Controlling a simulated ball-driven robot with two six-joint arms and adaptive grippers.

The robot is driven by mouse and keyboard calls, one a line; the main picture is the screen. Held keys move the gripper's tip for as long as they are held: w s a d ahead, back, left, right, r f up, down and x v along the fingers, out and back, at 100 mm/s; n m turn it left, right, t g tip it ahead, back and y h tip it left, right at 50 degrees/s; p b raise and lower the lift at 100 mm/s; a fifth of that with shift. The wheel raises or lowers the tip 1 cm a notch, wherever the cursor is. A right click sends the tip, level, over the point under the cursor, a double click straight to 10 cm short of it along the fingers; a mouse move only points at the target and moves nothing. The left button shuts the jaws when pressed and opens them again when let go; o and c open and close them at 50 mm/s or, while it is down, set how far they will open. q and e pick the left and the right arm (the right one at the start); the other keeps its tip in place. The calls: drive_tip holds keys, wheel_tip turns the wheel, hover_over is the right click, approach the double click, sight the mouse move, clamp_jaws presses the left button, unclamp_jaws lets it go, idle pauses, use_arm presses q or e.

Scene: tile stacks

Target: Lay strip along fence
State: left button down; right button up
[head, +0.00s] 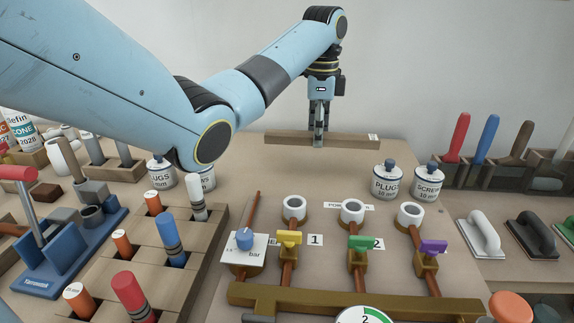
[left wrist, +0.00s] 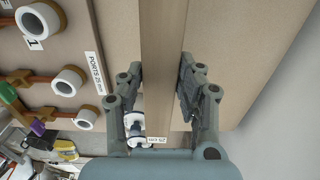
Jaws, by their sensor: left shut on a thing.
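A long wooden strip (head: 285,138) lies crosswise at the far edge of the tan board, with a small white label at its right end. My left gripper (head: 319,140) points straight down over the strip's middle and is shut on it. In the left wrist view the strip (left wrist: 165,60) runs between the two fingers (left wrist: 162,90), its label near the bottom. I cannot tell whether the strip touches the board or hangs just above it. No fence can be told apart for certain. My right gripper is not in view.
White jars labelled PLUGS (head: 387,184) and SCREWS (head: 428,179) stand right of the board's middle. A panel of pipes with coloured valves (head: 362,243) fills the front. Wooden blocks with cylinders (head: 170,240) stand left. Handled tools (head: 485,135) stand right.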

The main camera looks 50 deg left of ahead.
use_arm(q)
hover_over(281, 172)
wheel_tip(281, 172, down, 5)
drive_tip(key=shift+f, duration=0.2)
drive_tip(key=shift+f+b, duration=0.5)
drive_tip(key=shift+f, duration=1.45)
drive_tip(key=shift+f, duration=0.15)
drive_tip(key=c, duration=0.9)
unclamp_jaws()
